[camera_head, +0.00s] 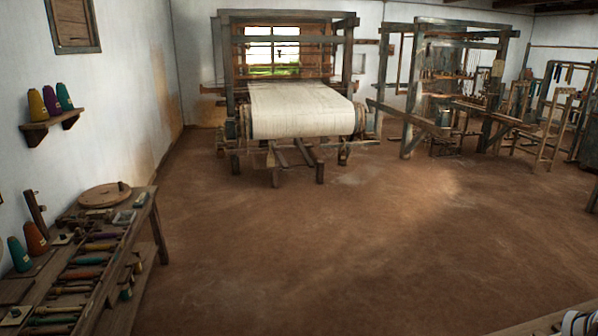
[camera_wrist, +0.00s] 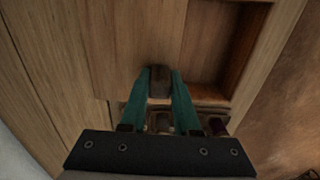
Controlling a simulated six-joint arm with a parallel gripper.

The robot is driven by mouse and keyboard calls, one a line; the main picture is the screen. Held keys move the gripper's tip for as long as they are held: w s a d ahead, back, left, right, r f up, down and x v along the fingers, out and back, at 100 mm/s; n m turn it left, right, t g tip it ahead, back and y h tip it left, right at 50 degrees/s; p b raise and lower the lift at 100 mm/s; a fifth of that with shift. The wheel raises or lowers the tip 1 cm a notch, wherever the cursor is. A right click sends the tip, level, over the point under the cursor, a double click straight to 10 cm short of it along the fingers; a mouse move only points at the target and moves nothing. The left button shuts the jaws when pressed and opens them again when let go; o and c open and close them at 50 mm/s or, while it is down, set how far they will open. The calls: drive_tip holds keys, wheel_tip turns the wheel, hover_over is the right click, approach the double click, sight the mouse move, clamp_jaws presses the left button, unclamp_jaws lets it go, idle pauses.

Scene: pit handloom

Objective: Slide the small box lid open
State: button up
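The wrist view shows a wooden box from close above, with a flat brown lid panel (camera_wrist: 125,45). A small dark block-like knob (camera_wrist: 160,80) stands at the panel's near end. My gripper (camera_wrist: 161,82) has two teal fingers, one on each side of the knob, with no clear gap seen, so it looks shut on it. To the right of the panel is an open, dark, empty-looking recess (camera_wrist: 215,55). I cannot identify the box in the head view.
Rounded objects (camera_wrist: 215,125) sit below the panel, partly hidden by my fingers. In the head view, a workbench with tools (camera_head: 90,262) stands at left. A loom (camera_head: 300,110) stands at the back. A wooden edge (camera_head: 545,322) shows at bottom right. The middle floor is clear.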

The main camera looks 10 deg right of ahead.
drive_tip(key=o, duration=0.5)
drive_tip(key=shift+w, duration=0.1)
wheel_tip(320, 180, up, 6)
drive_tip(key=shift+r, duration=0.25)
